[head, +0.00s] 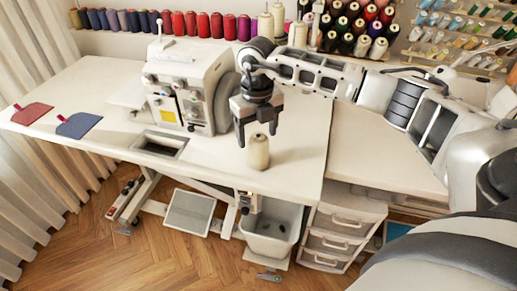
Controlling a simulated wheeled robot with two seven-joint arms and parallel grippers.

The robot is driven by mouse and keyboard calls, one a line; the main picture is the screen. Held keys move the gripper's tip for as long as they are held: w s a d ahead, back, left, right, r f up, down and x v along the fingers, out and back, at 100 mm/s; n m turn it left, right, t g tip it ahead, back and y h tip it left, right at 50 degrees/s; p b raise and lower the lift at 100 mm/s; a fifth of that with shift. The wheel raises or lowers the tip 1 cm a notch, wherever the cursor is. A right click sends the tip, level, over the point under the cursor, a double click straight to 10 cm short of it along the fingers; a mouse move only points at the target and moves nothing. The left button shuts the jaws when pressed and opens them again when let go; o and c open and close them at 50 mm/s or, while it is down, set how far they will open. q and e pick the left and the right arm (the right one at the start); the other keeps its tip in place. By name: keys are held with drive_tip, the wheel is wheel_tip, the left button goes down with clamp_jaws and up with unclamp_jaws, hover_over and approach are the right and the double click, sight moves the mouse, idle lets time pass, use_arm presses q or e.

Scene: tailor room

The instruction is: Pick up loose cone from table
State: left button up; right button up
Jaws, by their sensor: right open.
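A cream thread cone (258,152) stands upright by itself on the white sewing table (300,125), near its front edge. My right gripper (258,134) points down just above the cone, its two fingers spread apart. One finger hangs to the left of the cone's top and the other is to the right and a little behind. The fingers do not appear to grip the cone. My left gripper is not in the picture.
A white sewing machine (185,88) stands left of the cone. A red piece (31,113) and a blue piece (78,124) lie at the table's left. Rows of thread cones (203,25) line the back. Drawers (341,223) stand below right.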

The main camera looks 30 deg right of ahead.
sight(258, 145)
wheel_tip(258, 145, down, 4)
drive_tip(key=shift+s+d+f+p, duration=0.1)
drive_tip(key=shift+s+p, duration=0.05)
drive_tip(key=shift+p, duration=0.15)
drive_tip(key=c, duration=1.1)
